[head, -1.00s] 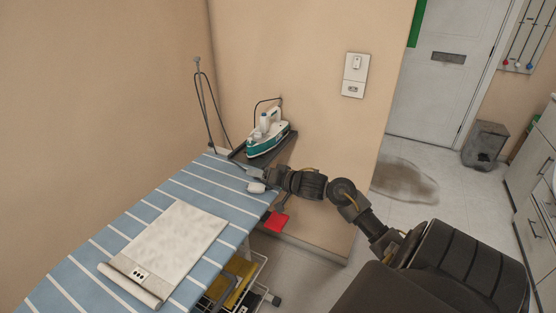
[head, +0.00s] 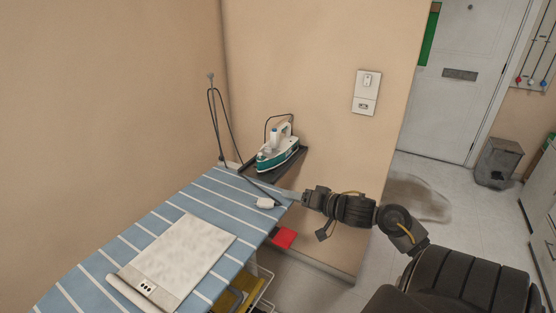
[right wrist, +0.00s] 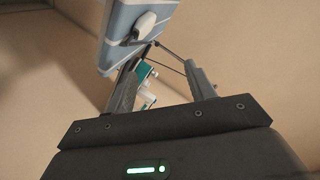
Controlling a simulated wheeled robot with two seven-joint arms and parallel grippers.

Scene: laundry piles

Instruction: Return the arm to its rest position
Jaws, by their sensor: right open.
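My right arm comes in from the lower right in the head view. Its gripper (head: 287,196) is by the far right corner of the ironing board (head: 222,190), just right of a small white object on a cord (head: 266,203). In the right wrist view the two fingers of the gripper (right wrist: 163,70) are spread, with nothing held between them. The board and the teal-and-white iron (right wrist: 147,88) show beyond the fingers there. My left gripper is not in view.
The iron (head: 278,149) stands on a dark rest (head: 290,165) at the board's far end. A red item (head: 284,238) is below the board's edge. A bin (head: 497,163) stands by the door (head: 462,80).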

